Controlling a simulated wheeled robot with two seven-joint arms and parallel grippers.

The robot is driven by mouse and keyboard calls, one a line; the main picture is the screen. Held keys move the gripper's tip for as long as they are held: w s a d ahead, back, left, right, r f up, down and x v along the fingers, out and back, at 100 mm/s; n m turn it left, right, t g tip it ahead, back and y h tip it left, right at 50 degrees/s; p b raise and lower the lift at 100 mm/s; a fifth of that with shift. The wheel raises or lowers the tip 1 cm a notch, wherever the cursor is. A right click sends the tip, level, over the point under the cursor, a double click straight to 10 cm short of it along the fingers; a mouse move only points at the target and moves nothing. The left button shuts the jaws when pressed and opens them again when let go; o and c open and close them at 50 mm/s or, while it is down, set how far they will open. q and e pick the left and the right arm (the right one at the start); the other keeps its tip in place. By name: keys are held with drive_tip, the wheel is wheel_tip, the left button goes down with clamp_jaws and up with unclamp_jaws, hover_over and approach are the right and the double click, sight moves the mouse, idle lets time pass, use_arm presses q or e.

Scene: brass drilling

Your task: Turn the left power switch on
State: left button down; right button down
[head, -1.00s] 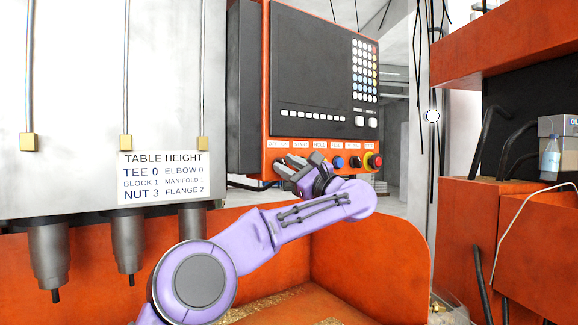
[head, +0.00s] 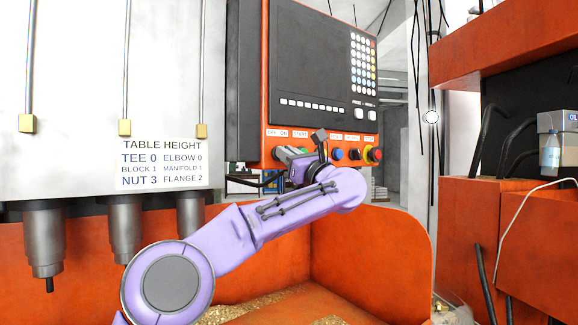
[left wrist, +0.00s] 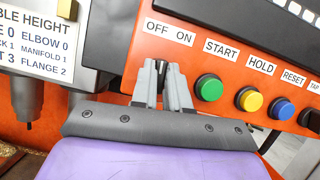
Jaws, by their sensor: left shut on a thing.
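The orange control panel (head: 325,136) carries an OFF/ON label (left wrist: 169,33) at the left end of its row of controls. My left gripper (left wrist: 162,68) is right under that label, its two grey fingers pointing at the panel and close together, shut on the power switch. In the head view the same gripper (head: 284,154) is at the panel's lower left corner. My right gripper is in neither view.
To the right of my fingers are a green START button (left wrist: 209,87), a yellow HOLD button (left wrist: 248,98) and a blue RESET button (left wrist: 281,108). A red stop knob (head: 375,154) is farther right. Grey drill spindles (head: 124,228) hang at left, above an orange tray wall (head: 365,262).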

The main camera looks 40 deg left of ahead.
use_arm(q)
drive_tip(key=shift+a+f+m+t+h+b, duration=0.1)
drive_tip(key=shift+m+t+h+b, duration=0.25)
drive_tip(key=shift+m+t, duration=0.95)
drive_tip(key=shift+d+f+m+t+h+b, duration=0.1)
drive_tip(key=shift+m+t+h+b, duration=0.25)
drive_tip(key=shift+m, duration=1.9)
drive_tip(key=shift+a+f+m+t+h+b, duration=0.1)
drive_tip(key=shift+m+t+h+b, duration=0.5)
drive_tip(key=shift+m, duration=1.15)
drive_tip(key=shift+r+t, duration=0.1)
drive_tip(key=shift+t, duration=0.25)
drive_tip(key=c, duration=1.1)
unclamp_jaws()
drive_tip(key=shift+s, duration=0.1)
drive_tip(key=shift+a, duration=0.15)
drive_tip(key=b+v, duration=0.4)
drive_tip(key=v, duration=0.6)
drive_tip(key=shift+d+b, duration=0.25)
drive_tip(key=shift+b, duration=0.05)
